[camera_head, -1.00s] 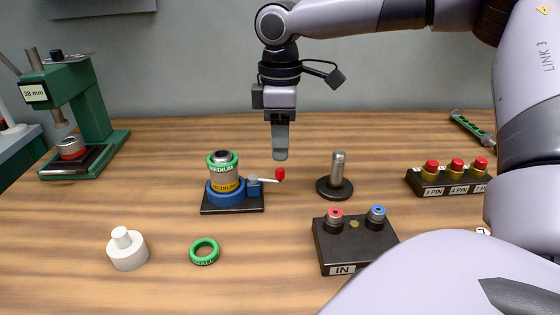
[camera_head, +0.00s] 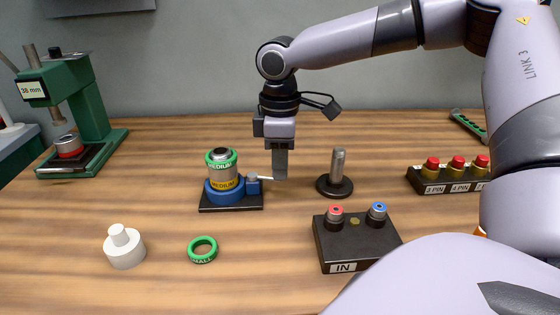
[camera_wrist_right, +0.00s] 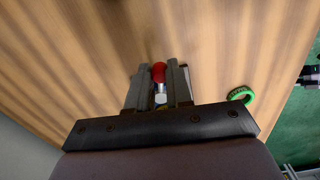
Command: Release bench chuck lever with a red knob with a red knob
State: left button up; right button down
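The lever's red knob is hidden behind my right gripper (camera_head: 280,176) in the head view. In the right wrist view the red knob (camera_wrist_right: 158,72) sits between the two fingertips of the right gripper (camera_wrist_right: 159,80), with a finger close on each side. The fingers look parted around it; contact is not clear. My left gripper is not in view.
The IN box (camera_head: 357,240), a green ring (camera_head: 202,249) and a white stepped plug (camera_head: 124,247) are nearer. A green press (camera_head: 90,110) stands left, a button box (camera_head: 445,180) right.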

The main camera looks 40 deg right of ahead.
jog(key=p, duration=0.2)
jog(key=shift+w+d+r+n+p, duration=0.2)
jog(key=shift+r+n+p, duration=0.1)
jog(key=shift+r+n, duration=0.1)
jog(key=shift+w+d+f+n+p, duration=0.15)
jog(key=shift+w+d+n+p, duration=0.15)
jog(key=shift+n+p, duration=0.7)
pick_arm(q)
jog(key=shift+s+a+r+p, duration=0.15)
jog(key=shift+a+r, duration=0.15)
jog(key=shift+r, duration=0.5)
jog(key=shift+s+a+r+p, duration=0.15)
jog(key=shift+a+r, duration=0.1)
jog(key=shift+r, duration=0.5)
pick_arm(e)
jog(key=shift+f, duration=0.15)
jog(key=c, duration=1)
grip_release()
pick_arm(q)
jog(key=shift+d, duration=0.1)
